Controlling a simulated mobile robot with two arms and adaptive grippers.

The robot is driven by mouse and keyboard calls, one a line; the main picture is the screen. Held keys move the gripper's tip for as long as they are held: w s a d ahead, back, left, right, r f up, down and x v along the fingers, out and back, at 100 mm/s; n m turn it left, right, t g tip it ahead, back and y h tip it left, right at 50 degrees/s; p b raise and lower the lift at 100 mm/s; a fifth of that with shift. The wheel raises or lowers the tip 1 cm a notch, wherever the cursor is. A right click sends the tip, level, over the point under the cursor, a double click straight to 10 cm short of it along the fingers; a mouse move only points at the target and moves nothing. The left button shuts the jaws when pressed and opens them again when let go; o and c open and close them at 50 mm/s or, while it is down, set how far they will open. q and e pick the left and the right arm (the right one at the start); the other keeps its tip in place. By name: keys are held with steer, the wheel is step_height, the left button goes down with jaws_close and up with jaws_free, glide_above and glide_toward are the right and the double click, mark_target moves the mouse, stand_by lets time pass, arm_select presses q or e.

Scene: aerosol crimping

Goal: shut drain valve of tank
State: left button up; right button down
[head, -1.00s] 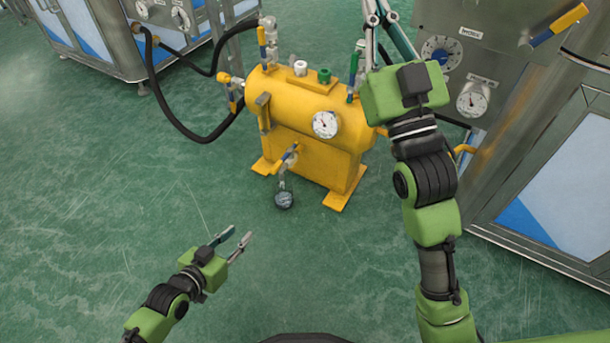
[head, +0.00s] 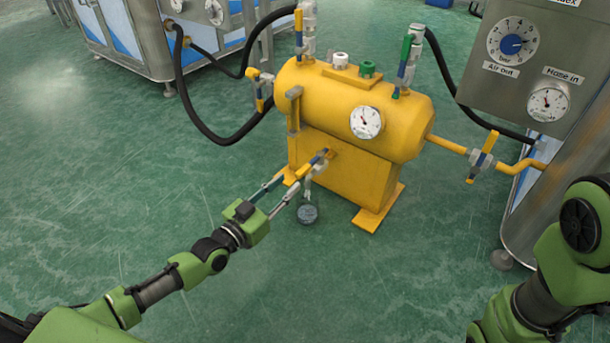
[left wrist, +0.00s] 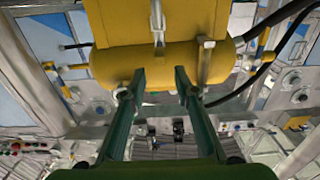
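The yellow tank (head: 345,110) stands on the floor in the middle of the head view. Its drain valve (head: 312,166) sits low on the front, with a slanting yellow and blue lever and a metal outlet pointing down. Whether it is open or shut I cannot tell. My left gripper (head: 290,182) is open and empty, its fingertips just in front of and left of the valve; contact is unclear. In the left wrist view the open fingers (left wrist: 156,75) overlap the tank (left wrist: 160,62), and the valve (left wrist: 157,22) shows beyond them. My right gripper is out of view.
A round dark piece (head: 307,213) is below the drain outlet. A gauge (head: 366,122) is on the tank front. A black hose (head: 190,105) loops at the left. A yellow-handled valve (head: 483,157) joins the tank to the right cabinet (head: 525,70).

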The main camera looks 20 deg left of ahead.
mark_target(297, 175)
arm_select(q)
steer(key=b+x, duration=0.1)
steer(key=x, duration=0.2)
steer(key=b+x, duration=0.2)
steer(key=x, duration=0.2)
steer(key=shift+w+d+f+b, duration=0.1)
steer(key=shift+w+f+b, duration=0.15)
steer(key=shift+w+b, duration=0.05)
steer(key=shift+w+d+r, duration=0.15)
steer(key=shift+w, duration=0.25)
jaws_close()
